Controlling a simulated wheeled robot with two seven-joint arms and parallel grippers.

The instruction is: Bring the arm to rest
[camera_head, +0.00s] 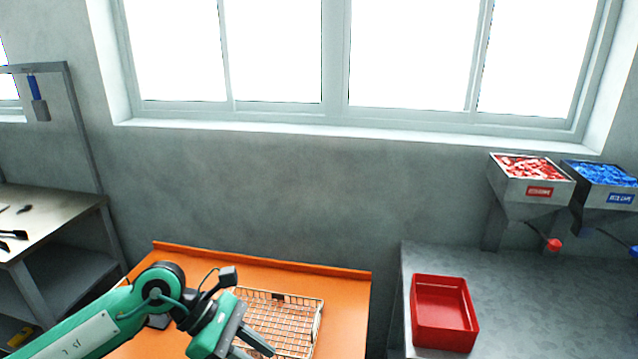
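My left arm, green and grey, comes in from the lower left over the orange table (345,300). My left gripper (252,347) is at the bottom of the view, in front of the wire mesh basket (300,308). Its two dark fingers look apart, and I see nothing between them. The fingers overlap the basket's near left part in the picture; I cannot tell how high they are above it. The gripper hides part of the basket. My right gripper is out of view.
A red bin (444,340) stands on the grey bench (540,300) at the right. Above it, wall hoppers hold red caps (530,168) and blue caps (600,173). A metal workbench (50,215) with dark tools stands at the left. The orange table's right side is clear.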

